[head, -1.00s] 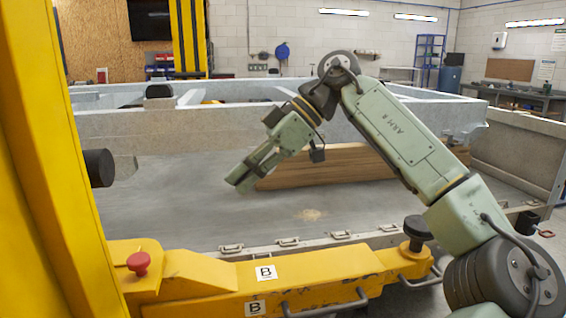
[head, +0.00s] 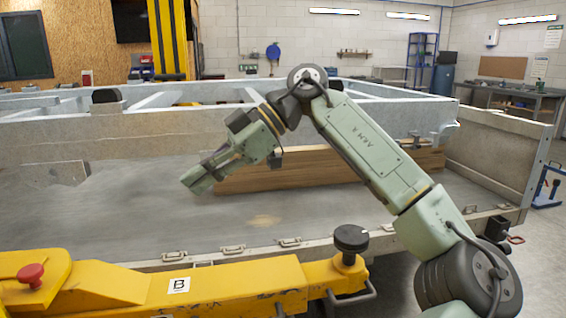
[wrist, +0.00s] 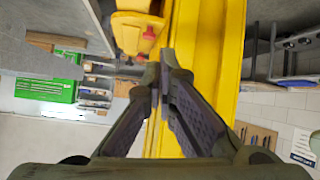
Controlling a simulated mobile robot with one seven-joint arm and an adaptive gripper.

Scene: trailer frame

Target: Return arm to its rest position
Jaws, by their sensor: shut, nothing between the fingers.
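My gripper (head: 197,180) is at the end of my green arm in the head view, pointing down and to the left above the grey trailer bed (head: 120,215). In the wrist view my gripper's two fingers (wrist: 160,85) meet at the tips, shut with nothing between them. A wooden beam (head: 300,170) lies behind my gripper, partly hidden by my arm. In the head view my gripper appears apart from the bed surface.
Yellow equipment with a red knob (head: 31,273) and a black knob (head: 351,238) spans the front. The trailer's side walls (head: 490,165) and pale blue frame (head: 200,100) stand behind. A workbench (head: 510,98) is at the back right.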

